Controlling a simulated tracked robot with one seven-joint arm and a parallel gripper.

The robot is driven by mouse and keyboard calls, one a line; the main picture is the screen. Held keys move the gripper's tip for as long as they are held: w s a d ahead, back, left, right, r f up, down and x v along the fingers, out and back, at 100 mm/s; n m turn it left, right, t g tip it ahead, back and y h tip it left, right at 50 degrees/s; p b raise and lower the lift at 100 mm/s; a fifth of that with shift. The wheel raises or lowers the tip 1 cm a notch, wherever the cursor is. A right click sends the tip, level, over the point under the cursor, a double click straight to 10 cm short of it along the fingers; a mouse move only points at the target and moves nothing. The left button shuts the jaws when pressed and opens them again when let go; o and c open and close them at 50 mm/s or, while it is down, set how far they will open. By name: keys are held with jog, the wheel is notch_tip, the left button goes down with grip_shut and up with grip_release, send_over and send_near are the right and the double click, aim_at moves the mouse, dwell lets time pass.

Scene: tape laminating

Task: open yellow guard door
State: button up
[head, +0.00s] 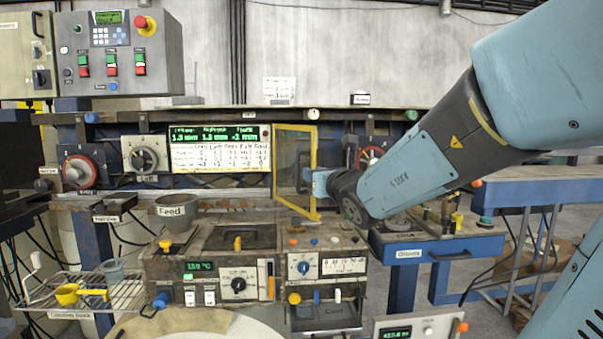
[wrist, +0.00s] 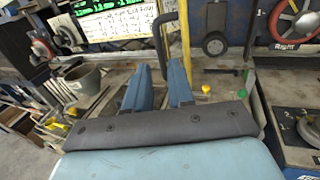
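The yellow guard door (head: 278,165) is a yellow-framed clear panel in the middle of the machine in the head view. It stands at an angle, its lower edge slanting toward me on the right. In the wrist view its yellow upright (wrist: 187,42) and a black bar handle (wrist: 159,38) show just beyond my fingers. My gripper (head: 314,183) is at the door's right side in the head view. In the wrist view my gripper (wrist: 161,68) has two blue fingers apart, with the handle's lower end showing between them. Contact with the handle cannot be told.
A control block with knobs (head: 238,283) stands below the door. The grey Feed pot (head: 177,205) is at left and a blue bench (head: 440,245) at right. A display panel (head: 220,148) is left of the door; a red handwheel (head: 370,157) is behind my arm.

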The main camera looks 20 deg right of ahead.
jog(key=shift+s+d, duration=0.15)
jog(key=shift+s, duration=1.05)
jog(key=shift+s+d, duration=0.1)
jog(key=shift+s, duration=1.1)
jog(key=shift+c, duration=0.2)
